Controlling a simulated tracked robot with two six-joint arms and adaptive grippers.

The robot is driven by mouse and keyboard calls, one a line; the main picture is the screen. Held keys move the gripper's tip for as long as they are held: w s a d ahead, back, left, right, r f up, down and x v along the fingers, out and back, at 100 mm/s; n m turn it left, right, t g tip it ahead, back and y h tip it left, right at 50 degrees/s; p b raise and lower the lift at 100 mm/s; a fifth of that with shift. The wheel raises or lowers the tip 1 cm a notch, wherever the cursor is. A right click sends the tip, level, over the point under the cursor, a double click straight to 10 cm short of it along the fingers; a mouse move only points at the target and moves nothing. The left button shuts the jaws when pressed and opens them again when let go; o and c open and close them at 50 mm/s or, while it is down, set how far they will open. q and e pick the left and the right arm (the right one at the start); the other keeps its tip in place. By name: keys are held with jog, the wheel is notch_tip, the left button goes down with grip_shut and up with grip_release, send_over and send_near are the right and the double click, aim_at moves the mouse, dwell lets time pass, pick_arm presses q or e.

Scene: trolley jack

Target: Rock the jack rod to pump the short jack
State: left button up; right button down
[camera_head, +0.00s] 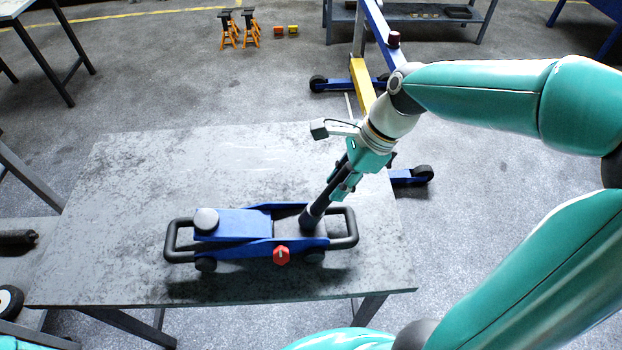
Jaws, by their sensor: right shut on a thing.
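The short jack (234,223) is blue with black handles at both ends, and it stands on a grey table. Its round grey saddle (206,219) is at its left end, and a red knob (281,255) is on its near side. The dark jack rod (318,209) rises from a socket at the jack's right part and leans up to the right. My right gripper (344,182) is shut on the upper part of the rod, and its fingers partly hide it. My left gripper is not in view.
The grey tabletop (130,185) is bare around the jack. A blue and yellow hoist (362,84) stands on the floor behind the table. A workbench (420,14) is at the back.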

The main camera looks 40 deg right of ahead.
aim_at(323, 196)
jog(key=shift+s+a, duration=0.1)
jog(key=shift+a, duration=0.15)
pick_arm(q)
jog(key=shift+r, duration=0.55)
pick_arm(e)
jog(key=shift+a, duration=0.1)
jog(key=shift+a+r+p, duration=0.2)
jog(key=shift+p, duration=0.6)
jog(key=p, duration=0.1)
jog(key=w+a+g+h+p, duration=0.1)
jog(key=shift+a+r+p, duration=0.1)
jog(key=shift+r+p, duration=0.15)
jog(key=shift+p, duration=0.05)
jog(key=shift+a+h, duration=0.15)
jog(key=shift+h, duration=0.15)
pick_arm(q)
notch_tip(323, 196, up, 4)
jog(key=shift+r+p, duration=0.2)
jog(key=shift+p, duration=0.1)
pick_arm(e)
jog(key=shift+w+a+f, duration=0.1)
jog(key=shift+w+f, duration=0.05)
